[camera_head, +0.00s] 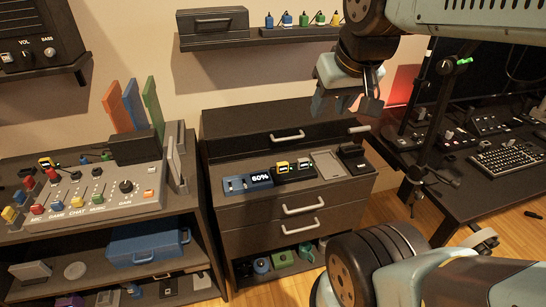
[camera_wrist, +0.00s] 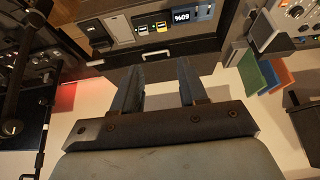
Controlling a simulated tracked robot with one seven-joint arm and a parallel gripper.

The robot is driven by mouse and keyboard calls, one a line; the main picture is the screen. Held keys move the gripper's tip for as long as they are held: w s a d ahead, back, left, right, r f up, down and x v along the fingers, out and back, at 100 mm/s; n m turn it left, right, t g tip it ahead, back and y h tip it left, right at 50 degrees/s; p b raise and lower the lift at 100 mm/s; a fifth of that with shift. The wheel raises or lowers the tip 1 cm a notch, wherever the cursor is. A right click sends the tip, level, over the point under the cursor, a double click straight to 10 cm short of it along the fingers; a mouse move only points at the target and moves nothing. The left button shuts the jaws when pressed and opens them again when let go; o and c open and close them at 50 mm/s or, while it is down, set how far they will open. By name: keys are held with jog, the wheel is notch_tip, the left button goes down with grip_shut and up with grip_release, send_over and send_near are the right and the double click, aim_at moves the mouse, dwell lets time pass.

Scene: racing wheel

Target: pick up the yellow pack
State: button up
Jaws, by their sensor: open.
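The yellow pack (camera_head: 282,168) sits in a dark charger on top of the drawer cabinet, right beside a display reading 60%. It also shows in the wrist view (camera_wrist: 161,27), upside down near the top edge. A pale grey pack (camera_head: 304,163) sits in the slot next to it. My gripper (camera_head: 346,102) is open and empty, above and to the right of the packs in the head view. In the wrist view its two dark fingers (camera_wrist: 158,64) are spread apart, with the cabinet's front edge and a drawer handle beyond their tips.
The drawer cabinet (camera_head: 290,222) has several handles sticking out. A flat grey tray (camera_head: 328,164) and a dark box (camera_head: 352,157) lie right of the charger. A mixer (camera_head: 100,190) stands on the left shelf, and a desk with a keyboard (camera_head: 505,160) stands right.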

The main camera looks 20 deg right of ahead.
jog(key=shift+o, duration=1.4)
jog(key=shift+w, duration=0.25)
jog(key=o, duration=0.3)
jog(key=shift+g+h, duration=0.3)
jog(key=shift+g, duration=0.4)
jog(key=w, duration=0.2)
jog(key=w+f, duration=0.1)
jog(key=w, duration=0.2)
jog(key=w+f, duration=0.1)
jog(key=w, duration=0.1)
jog(key=shift+w+d+f, duration=0.15)
jog(key=shift+w+d, duration=0.05)
jog(key=shift+w, duration=0.2)
jog(key=g, duration=0.4)
send_over(283, 164)
notch_tip(283, 164, down, 22)
jog(key=r, duration=0.1)
notch_tip(283, 164, down, 10)
jog(key=shift+r, duration=0.25)
jog(key=shift+s+f, duration=0.15)
jog(key=shift+f, duration=2.5)
